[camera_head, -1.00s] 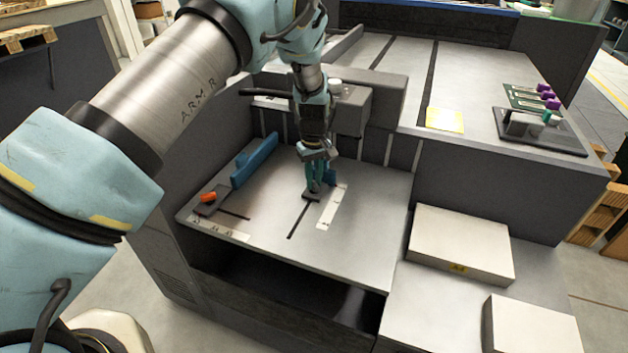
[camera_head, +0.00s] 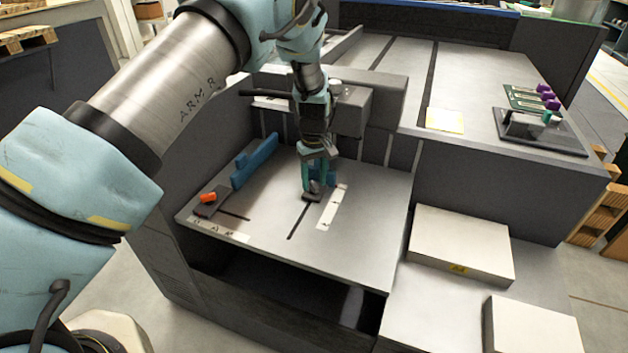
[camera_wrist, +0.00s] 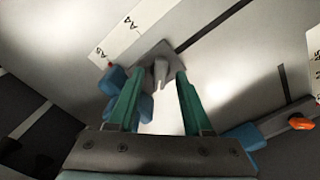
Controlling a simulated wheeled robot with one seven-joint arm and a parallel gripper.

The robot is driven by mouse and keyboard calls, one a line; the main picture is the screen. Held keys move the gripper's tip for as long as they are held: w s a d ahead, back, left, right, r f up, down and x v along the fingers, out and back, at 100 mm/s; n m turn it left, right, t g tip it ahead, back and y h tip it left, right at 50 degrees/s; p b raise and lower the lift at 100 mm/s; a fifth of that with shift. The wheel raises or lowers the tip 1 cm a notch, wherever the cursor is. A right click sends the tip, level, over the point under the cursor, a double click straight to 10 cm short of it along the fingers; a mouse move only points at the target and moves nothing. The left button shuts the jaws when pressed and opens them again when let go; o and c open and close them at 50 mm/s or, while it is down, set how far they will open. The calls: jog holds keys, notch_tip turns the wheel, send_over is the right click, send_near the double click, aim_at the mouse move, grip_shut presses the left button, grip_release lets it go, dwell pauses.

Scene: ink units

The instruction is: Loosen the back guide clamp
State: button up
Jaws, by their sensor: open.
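The back guide clamp, a small grey plate (camera_head: 312,197) with a grey lever (camera_wrist: 160,72), sits on the bed at a dark slot. My gripper (camera_head: 316,187) is down over it, fingers pointing at the bed. In the wrist view my gripper (camera_wrist: 157,84) is open, and the lever stands between its two green fingers with gaps on both sides. A blue guide (camera_wrist: 114,80) is beside the left finger; part of it is hidden behind that finger.
A second clamp with an orange lever (camera_head: 208,198) sits at the bed's left, near a long blue guide (camera_head: 254,162). A white scale strip (camera_head: 332,207) lies right of the slot. A grey block (camera_head: 353,108) rises behind my gripper. The front of the bed is clear.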

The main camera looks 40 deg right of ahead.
aim_at(314, 184)
notch_tip(314, 184, up, 10)
jog(key=b, duration=0.1)
jog(key=shift+r+b, duration=0.2)
jog(key=shift+b, duration=0.2)
dwell(0.3)
jog(key=w+a+r+n, duration=0.1)
jog(key=w+a+r, duration=0.2)
jog(key=a, duration=0.6)
jog(key=w+a+r, duration=0.2)
jog(key=w+a, duration=0.2)
jog(key=a, duration=0.5)
jog(key=w+a+r+n, duration=0.1)
jog(key=w+a+r, duration=0.2)
jog(key=a, duration=0.7)
jog(key=s+a+r+p, duration=0.1)
jog(key=s+a, duration=0.4)
jog(key=a, duration=0.6)
jog(key=s+a+r+t, duration=0.1)
jog(key=s+a, duration=0.4)
jog(key=a, duration=0.6)
jog(key=shift+a+t+p, duration=0.3)
jog(key=shift+a+p, duration=0.05)
